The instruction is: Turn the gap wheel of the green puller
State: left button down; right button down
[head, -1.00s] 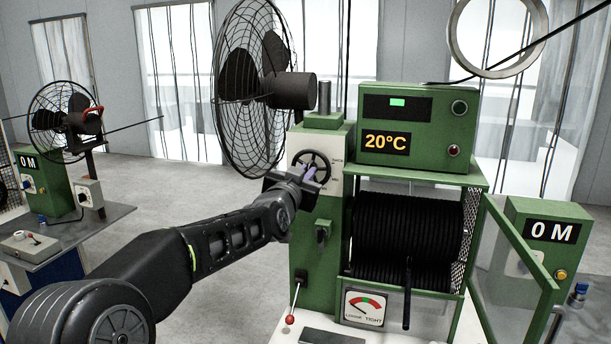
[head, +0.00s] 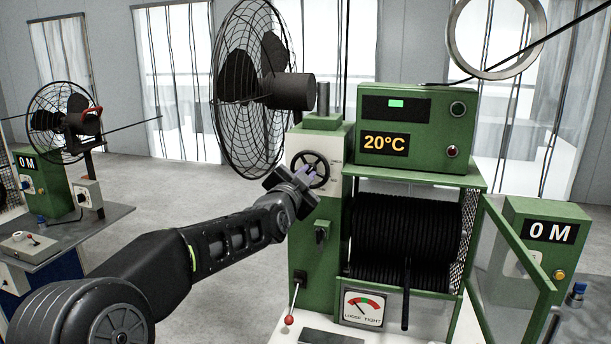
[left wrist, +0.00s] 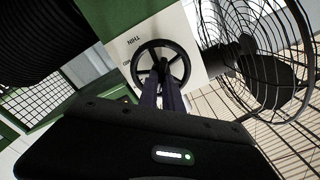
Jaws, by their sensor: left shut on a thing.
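The green puller (head: 330,130) stands right of centre in the head view, with a white panel on its upper front. The black gap wheel (head: 322,160) is mounted on that panel. It also shows in the left wrist view (left wrist: 161,65), beside printed lettering that includes "THIN". My left gripper (head: 306,174) is at the wheel, with its purplish fingers (left wrist: 162,95) shut on it near the hub and lower part. The fingers hide a part of the wheel. My right gripper is in neither view.
A large caged fan (head: 250,90) stands close left of the puller. A green box reading 20°C (head: 415,125) and a black cable drum (head: 405,235) are on the right. A red-knobbed lever (head: 290,319) and a loose/tight gauge (head: 362,308) are lower down.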

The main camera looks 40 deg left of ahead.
pick_arm(q)
jog(key=c, duration=1.5)
grip_release()
jog(key=b+v, duration=0.3)
jog(key=v, duration=0.4)
jog(key=shift+s+d, duration=0.15)
jog(key=shift+s, duration=0.2)
